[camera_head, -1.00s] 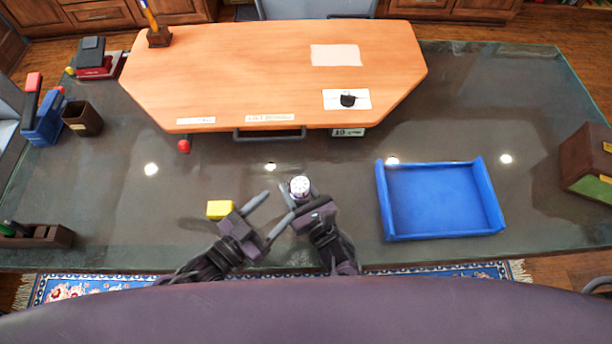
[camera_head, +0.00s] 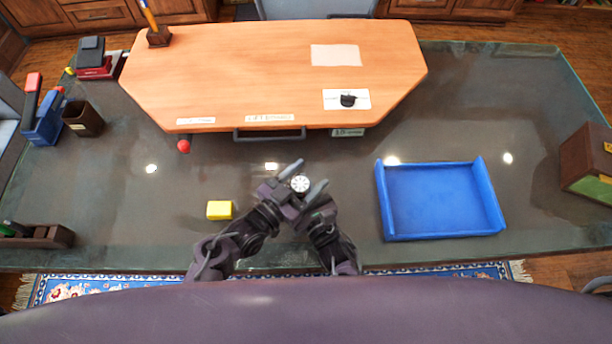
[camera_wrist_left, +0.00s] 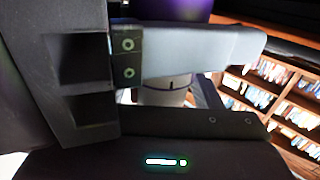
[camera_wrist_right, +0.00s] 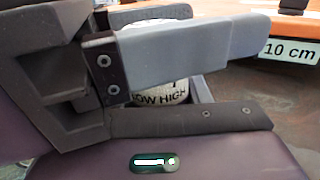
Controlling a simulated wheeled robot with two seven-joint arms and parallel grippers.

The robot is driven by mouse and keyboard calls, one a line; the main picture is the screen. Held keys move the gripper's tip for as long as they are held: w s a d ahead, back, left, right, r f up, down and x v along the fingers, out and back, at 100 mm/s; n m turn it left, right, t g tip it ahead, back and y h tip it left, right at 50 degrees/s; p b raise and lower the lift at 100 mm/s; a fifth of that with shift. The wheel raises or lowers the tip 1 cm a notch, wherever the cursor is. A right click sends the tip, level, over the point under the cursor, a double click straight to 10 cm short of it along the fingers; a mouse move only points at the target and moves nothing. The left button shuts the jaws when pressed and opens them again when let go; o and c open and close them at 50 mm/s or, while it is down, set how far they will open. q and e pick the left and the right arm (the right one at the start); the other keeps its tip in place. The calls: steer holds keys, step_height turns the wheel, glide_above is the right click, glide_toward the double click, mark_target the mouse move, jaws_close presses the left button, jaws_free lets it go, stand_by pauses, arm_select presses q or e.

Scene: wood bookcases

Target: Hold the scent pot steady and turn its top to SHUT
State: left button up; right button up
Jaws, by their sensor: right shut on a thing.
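The scent pot (camera_head: 300,184) is a small pot seen from above, with a pale round top with dark marks. Its white side shows in the right wrist view (camera_wrist_right: 158,97) with the words LOW and HIGH. My right gripper (camera_head: 302,192) is shut on the pot from the lower right, its fingers mostly hidden in the head view. My left gripper (camera_head: 303,179) is open, its fingers on either side of the pot's top. In the left wrist view a grey-white part of the pot (camera_wrist_left: 165,92) shows between the fingers; contact cannot be told.
A yellow block (camera_head: 220,210) lies left of my grippers on the glass tabletop (camera_head: 440,265). A blue tray (camera_head: 440,200) is to the right. A raised wooden board (camera_head: 260,70) with a handle stands behind. Holders and boxes line the left and right edges.

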arm_select(q)
steer(key=c, duration=1)
